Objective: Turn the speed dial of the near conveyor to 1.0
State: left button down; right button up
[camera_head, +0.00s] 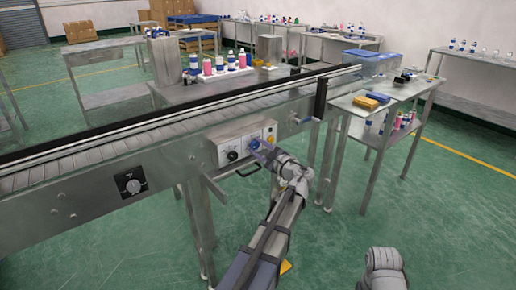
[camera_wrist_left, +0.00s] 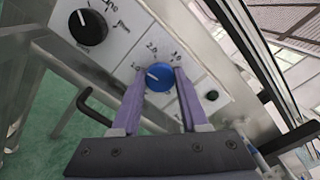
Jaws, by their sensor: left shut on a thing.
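The blue speed dial (camera_wrist_left: 158,77) sits on the pale control panel, with printed marks 1.0, 2.0 and 3.0 around it. Its white pointer line points left and slightly up, close to the 1.0 mark. My left gripper (camera_wrist_left: 160,82) is shut on this dial, one finger on each side. In the head view the left gripper (camera_head: 262,150) reaches the control box (camera_head: 228,141) on the near conveyor (camera_head: 90,172), hiding part of the dial.
A black knob (camera_wrist_left: 88,27) is on the same panel beside the blue dial, and a small dark green button (camera_wrist_left: 212,95) is on the other side. A dark handle (camera_wrist_left: 92,103) sticks out below the panel. A side table (camera_head: 385,100) stands right of the conveyor.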

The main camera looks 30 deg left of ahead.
pick_arm(q)
jog(key=shift+n, duration=1.9)
jog(key=shift+c, duration=2.1)
grip_release()
jog(key=v, duration=0.7)
jog(key=shift+d, duration=0.4)
jog(key=shift+s, duration=0.15)
